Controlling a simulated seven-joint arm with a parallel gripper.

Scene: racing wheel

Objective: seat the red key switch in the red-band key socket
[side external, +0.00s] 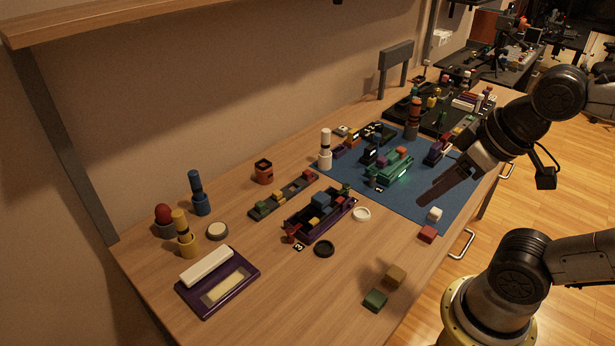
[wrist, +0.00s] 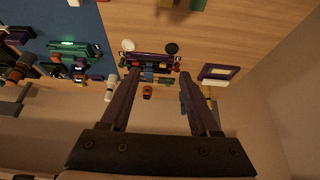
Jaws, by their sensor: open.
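My gripper (side external: 428,198) is high over the blue mat's right side, its two long dark fingers apart with nothing between them. It also shows in the wrist view (wrist: 158,76). I cannot surely pick out the red key switch. A small red piece (side external: 291,238) stands at the near-left end of the purple tray (side external: 327,226), beside a tag marked 3. A red-orange box with a dark opening (side external: 263,172) stands behind the tray and also shows in the wrist view (wrist: 147,91). I cannot tell which part is the red-band key socket.
A red block (side external: 427,234) and a white block (side external: 435,214) are near the front edge. The blue mat (side external: 445,200) bears a green lit device (side external: 390,168). A purple panel (side external: 217,281), a red ball on a base (side external: 163,214) and upright posts stand left.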

